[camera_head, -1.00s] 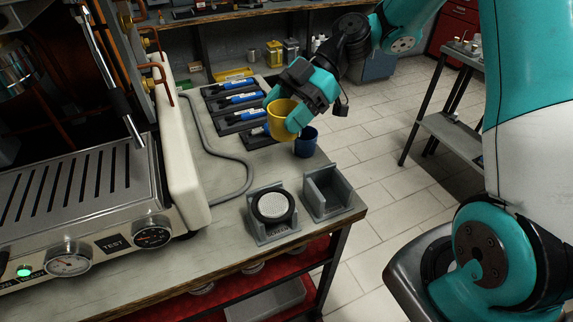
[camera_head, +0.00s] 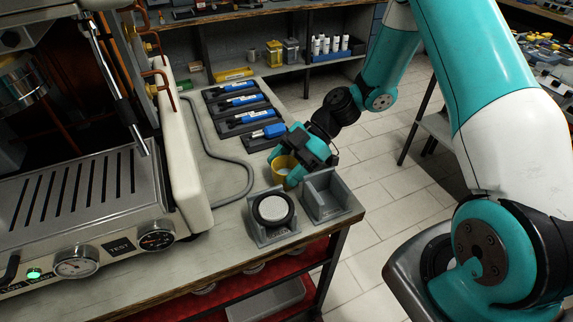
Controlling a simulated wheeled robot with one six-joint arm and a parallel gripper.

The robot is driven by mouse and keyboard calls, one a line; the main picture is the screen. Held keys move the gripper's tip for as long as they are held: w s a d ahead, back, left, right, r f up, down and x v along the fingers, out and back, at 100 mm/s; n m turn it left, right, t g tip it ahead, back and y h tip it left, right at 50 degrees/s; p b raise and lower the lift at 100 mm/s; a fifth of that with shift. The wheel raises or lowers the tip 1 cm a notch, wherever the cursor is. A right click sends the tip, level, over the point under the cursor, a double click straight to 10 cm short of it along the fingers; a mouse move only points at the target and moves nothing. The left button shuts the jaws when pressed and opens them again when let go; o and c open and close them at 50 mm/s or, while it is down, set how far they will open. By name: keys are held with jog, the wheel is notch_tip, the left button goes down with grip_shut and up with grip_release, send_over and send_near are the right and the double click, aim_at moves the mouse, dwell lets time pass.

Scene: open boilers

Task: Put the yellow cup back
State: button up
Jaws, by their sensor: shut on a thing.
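The yellow cup (camera_head: 281,172) is near the right edge of the workbench, just behind two grey holders. My gripper (camera_head: 291,170) is shut on it from the right and covers part of its rim and right side. The cup looks roughly upright. I cannot tell whether its base touches the bench. The right grey holder (camera_head: 336,201) is empty and stands just in front of the cup and to its right.
The left grey holder (camera_head: 265,236) bears a round black-rimmed disc (camera_head: 273,209). Blue tools in black trays (camera_head: 238,101) lie behind the cup. A grey hose (camera_head: 249,178) and the coffee machine (camera_head: 90,190) are at the left. The bench ends right of the holders.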

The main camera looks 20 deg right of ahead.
jog(key=shift+f, duration=0.2)
jog(key=o, duration=0.7)
jog(key=shift+r, duration=0.1)
